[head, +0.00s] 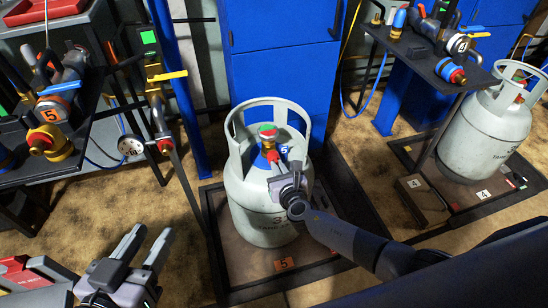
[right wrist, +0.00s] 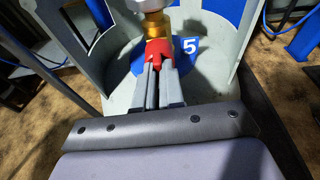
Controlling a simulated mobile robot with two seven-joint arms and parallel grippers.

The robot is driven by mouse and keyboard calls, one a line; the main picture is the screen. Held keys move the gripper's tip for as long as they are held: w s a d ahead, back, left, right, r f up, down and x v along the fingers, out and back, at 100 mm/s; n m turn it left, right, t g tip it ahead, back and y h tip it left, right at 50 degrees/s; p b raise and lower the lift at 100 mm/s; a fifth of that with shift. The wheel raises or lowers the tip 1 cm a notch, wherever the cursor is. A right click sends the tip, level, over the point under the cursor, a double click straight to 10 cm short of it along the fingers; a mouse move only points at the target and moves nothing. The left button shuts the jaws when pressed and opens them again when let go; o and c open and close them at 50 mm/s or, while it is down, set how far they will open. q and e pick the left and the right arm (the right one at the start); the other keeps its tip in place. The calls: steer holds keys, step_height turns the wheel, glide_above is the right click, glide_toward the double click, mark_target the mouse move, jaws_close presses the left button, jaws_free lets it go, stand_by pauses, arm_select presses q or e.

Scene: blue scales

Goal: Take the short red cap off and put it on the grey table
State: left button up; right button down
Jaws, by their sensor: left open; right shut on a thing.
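The short red cap (right wrist: 158,48) is on the brass valve (right wrist: 153,25) of the grey gas bottle (head: 268,210) marked 5. My right gripper (head: 276,163) is shut on the cap; its fingers (right wrist: 158,80) cover part of it in the right wrist view. In the head view the cap is mostly hidden by the fingers. My left gripper (head: 146,247) is open and empty, left of the bottle. A grey surface (head: 48,298) with red items shows at the lower left; I cannot tell whether it is the grey table.
The bottle stands inside a dark-edged platform (head: 355,200) with an orange 5 tag (head: 284,264). A blue cabinet (head: 280,65) is behind it. A rack of valves (head: 60,110) stands left, and a second gas bottle (head: 488,130) right. A red tray (head: 45,10) is at the upper left.

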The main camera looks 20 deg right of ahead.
steer(key=shift+w+a+r+n+h+p, duration=0.15)
steer(key=shift+r+n+h+p, duration=0.2)
steer(key=shift+n, duration=0.35)
steer(key=shift+f, duration=0.1)
steer(key=shift+n+h, duration=0.25)
steer(key=shift+n, duration=0.05)
steer(key=shift+n, duration=0.4)
steer(key=shift+n+p, duration=0.3)
steer(key=shift+n, duration=0.2)
steer(key=shift+n+h, duration=0.4)
steer(key=n, duration=0.1)
steer(key=n+h, duration=0.1)
steer(key=shift+a+f+n+t, duration=0.15)
steer(key=shift+n+t, duration=0.25)
